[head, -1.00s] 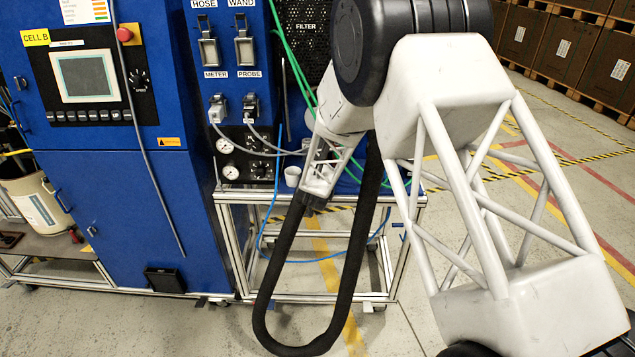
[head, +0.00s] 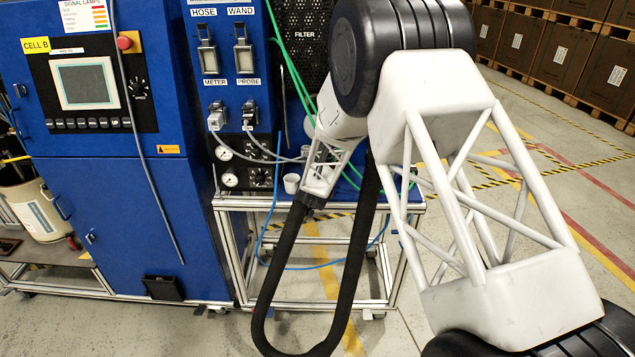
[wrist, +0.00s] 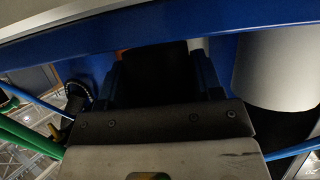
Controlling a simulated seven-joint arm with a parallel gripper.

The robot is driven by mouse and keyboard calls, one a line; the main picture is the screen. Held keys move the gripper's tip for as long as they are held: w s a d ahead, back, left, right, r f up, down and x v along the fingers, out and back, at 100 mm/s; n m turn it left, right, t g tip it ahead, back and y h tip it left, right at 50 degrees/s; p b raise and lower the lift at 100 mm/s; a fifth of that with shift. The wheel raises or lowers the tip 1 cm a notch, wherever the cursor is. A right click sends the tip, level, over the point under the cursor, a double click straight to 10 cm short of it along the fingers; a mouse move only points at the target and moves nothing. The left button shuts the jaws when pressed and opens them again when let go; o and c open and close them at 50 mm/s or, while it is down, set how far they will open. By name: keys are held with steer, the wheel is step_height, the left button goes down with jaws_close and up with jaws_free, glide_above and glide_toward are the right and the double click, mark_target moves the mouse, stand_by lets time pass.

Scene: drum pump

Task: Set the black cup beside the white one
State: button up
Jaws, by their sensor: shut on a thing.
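A small white cup (head: 291,183) stands on the blue top of the metal-framed cart, just left of my wrist, in the head view. In the wrist view a large pale cylinder at right (wrist: 278,65) looks like the white cup, close beside my gripper. My gripper (wrist: 160,85) is shut on a black thing, apparently the black cup (wrist: 157,70), between its two fingers. A gap shows between it and the pale cylinder. In the head view the fingers and black cup are not clearly seen. I cannot tell whether the black cup touches the cart top.
A blue cabinet with gauges (head: 228,178) and plugged leads stands behind the cart. Green hoses (head: 296,80) and a blue hose (head: 268,225) run near my arm. A thick black hose (head: 280,270) loops below my wrist.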

steer(key=shift+f, duration=0.25)
stand_by(0.3)
steer(key=o, duration=0.8)
steer(key=shift+v, duration=5)
